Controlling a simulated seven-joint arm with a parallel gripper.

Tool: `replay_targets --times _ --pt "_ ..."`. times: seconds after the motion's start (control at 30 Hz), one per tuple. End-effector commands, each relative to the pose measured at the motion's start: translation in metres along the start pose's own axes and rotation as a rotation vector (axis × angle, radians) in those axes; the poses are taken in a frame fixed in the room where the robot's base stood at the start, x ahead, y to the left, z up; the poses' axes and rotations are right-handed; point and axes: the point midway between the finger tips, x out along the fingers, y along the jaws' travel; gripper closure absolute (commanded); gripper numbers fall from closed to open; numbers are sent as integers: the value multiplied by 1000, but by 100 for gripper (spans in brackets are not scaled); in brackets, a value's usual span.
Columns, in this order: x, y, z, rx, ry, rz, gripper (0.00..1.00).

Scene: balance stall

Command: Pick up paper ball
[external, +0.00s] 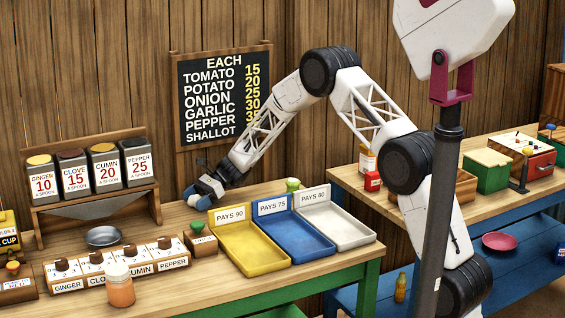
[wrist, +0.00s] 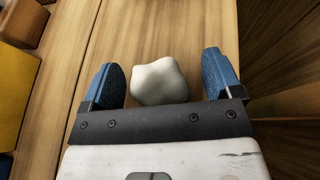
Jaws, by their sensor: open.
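The paper ball (wrist: 160,82) is a white, lumpy ball on the wooden table. In the wrist view it lies between the two blue fingers of my gripper (wrist: 163,76), with a gap on each side. My gripper is open, and nothing is clamped in it. In the external view my gripper (external: 198,194) is low over the back of the table, behind the yellow tray. I cannot make out the paper ball in that view.
A yellow tray (external: 254,267), a blue tray (external: 304,248) and a white tray (external: 347,232) stand just in front of my gripper. A small box with a green knob (external: 200,243) is nearby. A spice rack (external: 100,210) stands left. The wooden wall (external: 130,90) is close behind.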

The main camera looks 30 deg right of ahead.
Motion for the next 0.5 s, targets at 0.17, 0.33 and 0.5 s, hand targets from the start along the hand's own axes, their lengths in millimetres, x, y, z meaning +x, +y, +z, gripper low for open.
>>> replay_targets --times 0.17,0.33,0.5 --pt "0 0 0 0 0 0 37" --pt "0 0 0 0 0 0 63" --pt "0 0 0 0 0 0 68"
